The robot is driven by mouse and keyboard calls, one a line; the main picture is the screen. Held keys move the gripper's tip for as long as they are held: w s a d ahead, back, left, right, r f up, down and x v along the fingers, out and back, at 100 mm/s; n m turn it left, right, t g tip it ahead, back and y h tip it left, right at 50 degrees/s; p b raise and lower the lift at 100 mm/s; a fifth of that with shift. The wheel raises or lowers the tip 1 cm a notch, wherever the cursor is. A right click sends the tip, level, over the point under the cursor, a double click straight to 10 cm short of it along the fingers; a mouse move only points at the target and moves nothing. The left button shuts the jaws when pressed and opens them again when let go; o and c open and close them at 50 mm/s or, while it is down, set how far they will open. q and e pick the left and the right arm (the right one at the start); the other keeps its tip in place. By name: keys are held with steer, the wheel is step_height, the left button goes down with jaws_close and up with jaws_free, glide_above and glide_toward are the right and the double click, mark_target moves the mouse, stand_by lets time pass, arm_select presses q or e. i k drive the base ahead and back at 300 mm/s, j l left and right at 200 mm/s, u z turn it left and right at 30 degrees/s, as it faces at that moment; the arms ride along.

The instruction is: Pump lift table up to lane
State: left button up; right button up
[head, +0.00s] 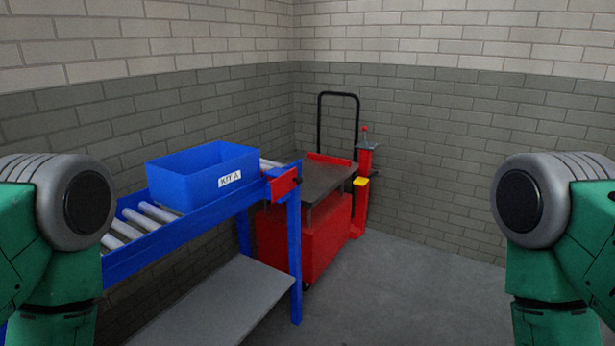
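The red lift table (300,238) stands in the corner beyond the end of the roller lane. Its dark top plate (325,178) sits near the height of the lane's end; I cannot tell whether they are level. A black push handle (338,94) rises behind it. A red post with a yellow pedal-like part (361,181) stands at its right side. The blue roller lane (180,240) runs from the left toward the table. A blue bin (205,177) labelled KIT A rests on its rollers. Neither gripper is in view; only my green and grey arm parts show at both sides.
A grey lower shelf (215,300) lies under the lane. Brick walls close off the back. The grey floor (400,295) is clear at the middle and right.

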mark_target(359, 181)
steer(key=u, duration=0.2)
steer(key=i+l+u, duration=0.85)
steer(key=l, duration=0.15)
steer(key=i+l, duration=0.15)
steer(key=l, duration=0.2)
steer(key=i+l, duration=0.2)
steer(key=l, duration=0.15)
steer(key=i+l, duration=0.15)
steer(key=l, duration=0.2)
steer(key=i+l+u, duration=0.1)
steer(key=l, duration=0.3)
steer(key=i+l, duration=0.2)
steer(key=l, duration=0.15)
steer(key=i+l, duration=0.15)
steer(key=l, duration=0.2)
steer(key=i+l, duration=0.2)
steer(key=l, duration=0.2)
steer(key=u, duration=0.05)
